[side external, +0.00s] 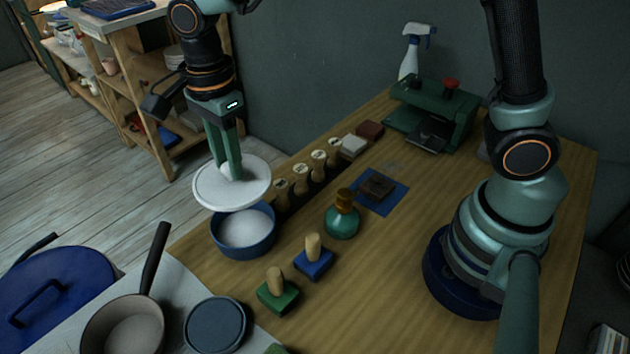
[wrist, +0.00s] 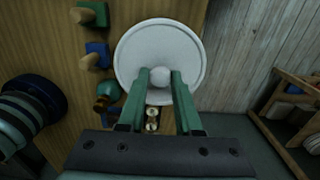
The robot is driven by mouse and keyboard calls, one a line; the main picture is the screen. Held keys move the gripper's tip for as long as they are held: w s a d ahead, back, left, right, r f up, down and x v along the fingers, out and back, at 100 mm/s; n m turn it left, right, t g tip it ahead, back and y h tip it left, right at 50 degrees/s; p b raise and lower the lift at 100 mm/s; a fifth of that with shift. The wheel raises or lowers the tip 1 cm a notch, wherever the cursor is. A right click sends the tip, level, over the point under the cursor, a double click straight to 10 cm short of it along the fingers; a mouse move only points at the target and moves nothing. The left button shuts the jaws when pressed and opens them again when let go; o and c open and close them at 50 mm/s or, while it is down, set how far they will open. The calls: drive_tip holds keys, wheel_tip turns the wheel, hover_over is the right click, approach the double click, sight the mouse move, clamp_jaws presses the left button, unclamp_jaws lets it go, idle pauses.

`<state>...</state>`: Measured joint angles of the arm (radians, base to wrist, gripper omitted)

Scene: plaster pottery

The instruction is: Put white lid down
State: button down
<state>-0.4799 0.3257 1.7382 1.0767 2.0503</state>
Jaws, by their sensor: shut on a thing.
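The white lid (side external: 210,190) is a round disc with a knob. My gripper (side external: 231,172) is shut on its knob and holds the lid in the air, slightly tilted in the side view. Below it stands a blue pot (side external: 245,245) with a pale inside, near the table's left edge. The lid hangs above the pot's far left part, apart from its front rim. In the wrist view the lid (wrist: 160,45) lies beyond my gripper (wrist: 160,78), with the round knob between the fingertips. The lid hides the pot there.
A green bottle (side external: 342,218), a blue block stamp (side external: 314,262) and a green block stamp (side external: 278,295) stand right of the pot. Several wooden stamps (side external: 300,182) line the back edge. A pan (side external: 125,325) and a dark round disc (side external: 215,325) are in front. The table's middle right is clear.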

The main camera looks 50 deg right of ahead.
wheel_tip(320, 180, up, 9)
drive_tip(key=shift+f, duration=0.2)
drive_tip(key=d+m, duration=0.7)
drive_tip(key=d, duration=1.5)
drive_tip(key=s+d+f+m, duration=0.2)
drive_tip(key=s+d+m, duration=0.1)
drive_tip(key=s+d, duration=0.4)
drive_tip(key=s+d+f+m, duration=0.25)
drive_tip(key=s+d, duration=0.25)
drive_tip(key=d, duration=0.4)
drive_tip(key=shift+m, duration=0.45)
drive_tip(key=f, duration=1.8)
drive_tip(key=shift+w+f, duration=0.15)
drive_tip(key=shift+w, duration=0.1)
